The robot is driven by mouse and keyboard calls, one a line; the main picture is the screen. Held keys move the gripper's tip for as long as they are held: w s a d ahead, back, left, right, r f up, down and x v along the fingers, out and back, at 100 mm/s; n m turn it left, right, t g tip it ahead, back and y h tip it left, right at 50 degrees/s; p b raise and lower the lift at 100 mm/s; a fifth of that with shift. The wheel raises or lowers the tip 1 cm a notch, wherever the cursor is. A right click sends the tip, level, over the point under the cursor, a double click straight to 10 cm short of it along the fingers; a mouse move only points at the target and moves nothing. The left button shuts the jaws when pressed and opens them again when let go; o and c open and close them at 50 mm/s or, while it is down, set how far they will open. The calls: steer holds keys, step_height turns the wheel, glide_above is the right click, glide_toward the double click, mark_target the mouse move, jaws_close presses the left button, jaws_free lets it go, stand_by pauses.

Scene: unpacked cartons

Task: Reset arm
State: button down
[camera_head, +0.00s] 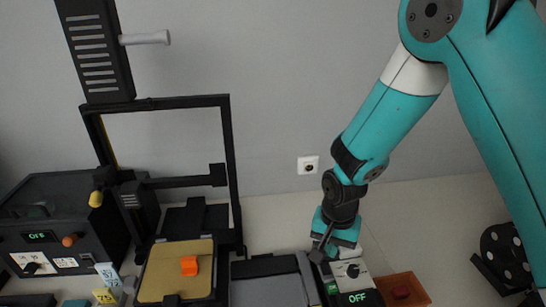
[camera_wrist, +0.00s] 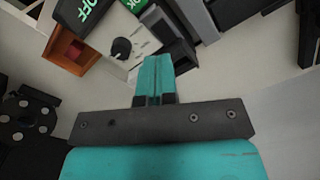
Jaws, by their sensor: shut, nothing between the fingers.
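My gripper (camera_head: 326,246) points down at the lower right of the head view, over the edge between a grey-black device and a white control panel. Its teal fingers are together in the wrist view (camera_wrist: 156,80), with nothing between them. The fingertips are close to the panel's black knob; I cannot tell whether they touch anything.
The white panel (camera_head: 350,284) has a black knob (camera_wrist: 121,48) and a green "OFF" display (camera_head: 360,298). A brown-red box (camera_head: 404,290) stands right of it. A black-framed printer with a tan plate (camera_head: 172,280) and orange piece (camera_head: 189,265) stands left. A black spool (camera_head: 506,252) lies far right.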

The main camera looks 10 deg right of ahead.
steer(key=s+a+r+n+y+b, duration=0.2)
steer(key=s+r+n+b, duration=0.1)
steer(key=s+r+n, duration=0.3)
steer(key=s+a+r+n+y+b, duration=0.2)
steer(key=s+r+n+b, duration=0.2)
steer(key=s+r+n, duration=0.3)
steer(key=s+r, duration=0.3)
steer(key=s, duration=0.2)
steer(key=shift+s+a+r, duration=0.15)
steer(key=shift+s+a, duration=0.15)
